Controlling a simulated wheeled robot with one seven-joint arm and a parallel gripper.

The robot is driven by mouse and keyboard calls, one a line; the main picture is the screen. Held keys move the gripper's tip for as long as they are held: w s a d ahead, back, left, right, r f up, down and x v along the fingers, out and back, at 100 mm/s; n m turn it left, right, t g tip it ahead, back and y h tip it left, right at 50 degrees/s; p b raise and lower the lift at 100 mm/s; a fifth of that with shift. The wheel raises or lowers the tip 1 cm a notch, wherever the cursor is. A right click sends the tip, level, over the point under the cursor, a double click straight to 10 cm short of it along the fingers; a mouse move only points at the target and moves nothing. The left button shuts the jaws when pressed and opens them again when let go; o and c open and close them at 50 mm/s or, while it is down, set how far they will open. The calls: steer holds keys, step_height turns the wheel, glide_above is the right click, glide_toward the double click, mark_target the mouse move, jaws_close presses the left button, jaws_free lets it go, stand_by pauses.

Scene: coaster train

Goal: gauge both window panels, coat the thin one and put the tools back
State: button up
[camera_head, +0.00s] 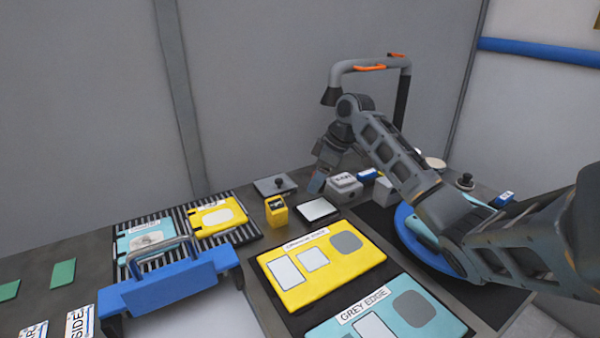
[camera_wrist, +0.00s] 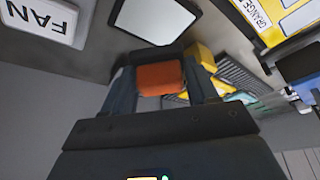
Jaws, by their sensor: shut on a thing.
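My gripper (camera_head: 318,184) is shut on an orange-and-dark tool (camera_wrist: 160,78), held above the bench beside the FAN box; its lower end is hard to make out. A yellow block-like device (camera_head: 276,210) stands on the bench. A white pad in a dark frame (camera_head: 318,208) lies right of it, and the pad (camera_wrist: 152,18) also shows beyond my fingers.
A yellow board marked ORANGE EDGE (camera_head: 345,272) and a light blue board marked GREY EDGE (camera_head: 435,318) lie in front. The grey FAN box (camera_head: 344,187) is close to my gripper. A pipe hood (camera_head: 372,64) rises behind. A blue handled frame (camera_head: 165,288) stands at left front.

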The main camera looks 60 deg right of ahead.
mark_target(312, 207)
steer(key=shift+f+b, duration=2.45)
steer(key=shift+f, duration=0.55)
steer(key=shift+f, duration=0.6)
stand_by(0.3)
steer(key=shift+r+p, duration=2.8)
steer(key=shift+r, duration=0.8)
